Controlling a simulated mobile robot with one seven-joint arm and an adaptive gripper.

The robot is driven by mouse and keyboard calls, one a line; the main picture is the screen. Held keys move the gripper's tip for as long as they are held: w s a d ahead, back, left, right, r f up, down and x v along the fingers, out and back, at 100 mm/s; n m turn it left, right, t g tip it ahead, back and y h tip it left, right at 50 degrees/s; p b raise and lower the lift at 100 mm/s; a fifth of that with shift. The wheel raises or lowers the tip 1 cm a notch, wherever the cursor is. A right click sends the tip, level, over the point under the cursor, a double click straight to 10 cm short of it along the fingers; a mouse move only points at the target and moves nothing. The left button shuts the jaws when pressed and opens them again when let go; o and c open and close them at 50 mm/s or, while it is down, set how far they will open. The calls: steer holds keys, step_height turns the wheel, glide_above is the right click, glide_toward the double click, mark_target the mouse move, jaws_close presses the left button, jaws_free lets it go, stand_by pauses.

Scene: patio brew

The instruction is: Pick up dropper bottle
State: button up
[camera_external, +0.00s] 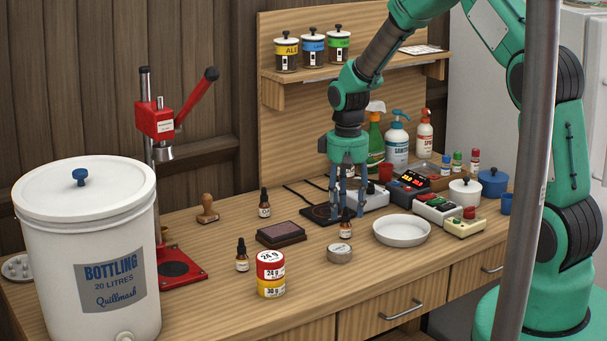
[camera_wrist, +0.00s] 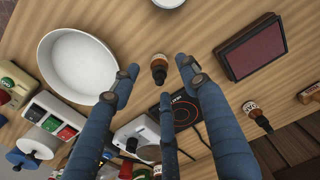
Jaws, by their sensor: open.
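Three small brown dropper bottles with black caps stand on the workbench in the external view. In the wrist view, the bottle below (camera_wrist: 159,72) shows between the open fingertips, and another dropper bottle (camera_wrist: 258,118) lies to the right. I cannot tell whether any finger touches the nearest bottle.
A dark red ink pad (camera_external: 281,235), a round tin (camera_external: 340,253) and a white bowl (camera_external: 402,231) surround the spot. Stacked red and yellow tins (camera_external: 270,273) and a white bottling bucket (camera_external: 88,235) stand left.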

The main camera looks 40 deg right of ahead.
mark_target(346, 215)
steer(key=shift+d+f+b, duration=0.1)
steer(key=shift+f+b, duration=0.35)
steer(key=shift+f, duration=1.9)
jaws_close()
